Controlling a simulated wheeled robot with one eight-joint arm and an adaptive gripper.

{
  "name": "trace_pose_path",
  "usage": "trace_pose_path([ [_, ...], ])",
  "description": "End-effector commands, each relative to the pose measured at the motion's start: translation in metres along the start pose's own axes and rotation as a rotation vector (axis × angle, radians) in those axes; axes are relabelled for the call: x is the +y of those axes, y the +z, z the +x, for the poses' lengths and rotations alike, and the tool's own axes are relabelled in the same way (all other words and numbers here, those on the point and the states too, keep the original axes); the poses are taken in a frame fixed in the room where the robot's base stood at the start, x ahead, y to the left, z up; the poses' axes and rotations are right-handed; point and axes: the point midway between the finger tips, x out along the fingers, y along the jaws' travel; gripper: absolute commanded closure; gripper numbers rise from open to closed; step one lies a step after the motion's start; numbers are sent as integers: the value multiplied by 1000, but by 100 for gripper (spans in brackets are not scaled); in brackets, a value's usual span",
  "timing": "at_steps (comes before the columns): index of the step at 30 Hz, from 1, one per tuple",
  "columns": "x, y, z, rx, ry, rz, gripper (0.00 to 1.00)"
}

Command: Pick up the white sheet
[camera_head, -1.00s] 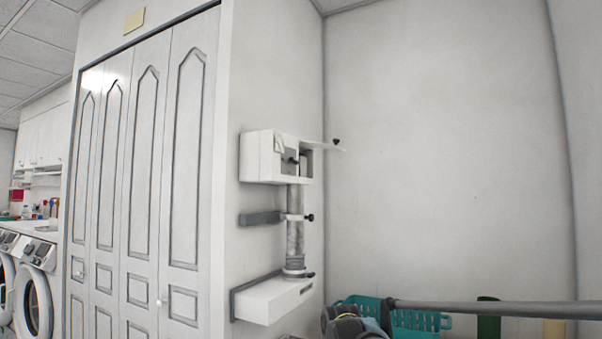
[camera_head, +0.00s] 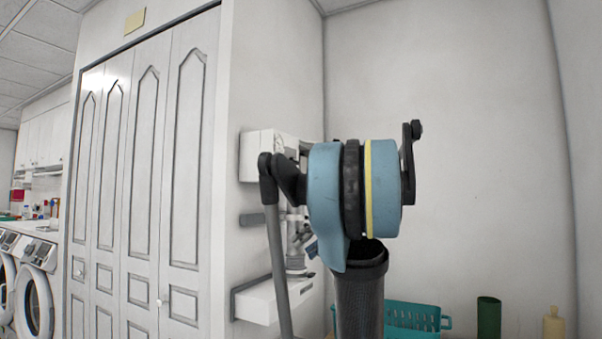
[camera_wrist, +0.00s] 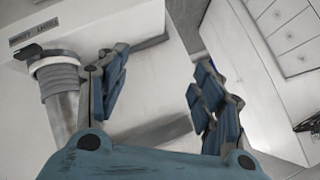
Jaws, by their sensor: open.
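I cannot pick out the white sheet for certain in either view; much of what shows is white on white. My gripper (camera_wrist: 158,96) is open in the wrist view, its blue fingers spread wide with nothing held between them. It is near the wall-mounted white unit, with the unit's grey ribbed tube (camera_wrist: 62,98) left of the fingers. In the head view, my arm covers much of that unit (camera_head: 257,157), and my gripper is mostly hidden behind the arm.
A white wall shelf (camera_head: 255,302) sits below the unit. White panelled closet doors (camera_head: 145,190) stand to the left. A teal basket (camera_head: 412,317), a green cylinder (camera_head: 488,318) and a pale bottle (camera_head: 553,324) are low at the right. The right wall above them is bare.

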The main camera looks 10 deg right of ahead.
Motion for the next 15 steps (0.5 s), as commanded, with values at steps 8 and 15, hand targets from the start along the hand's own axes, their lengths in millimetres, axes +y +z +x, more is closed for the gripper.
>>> trace_pose_path([
  [8,22,-121,-108,275,-127,-248,39],
  [15,47,-192,-210,526,-158,-485,39],
])
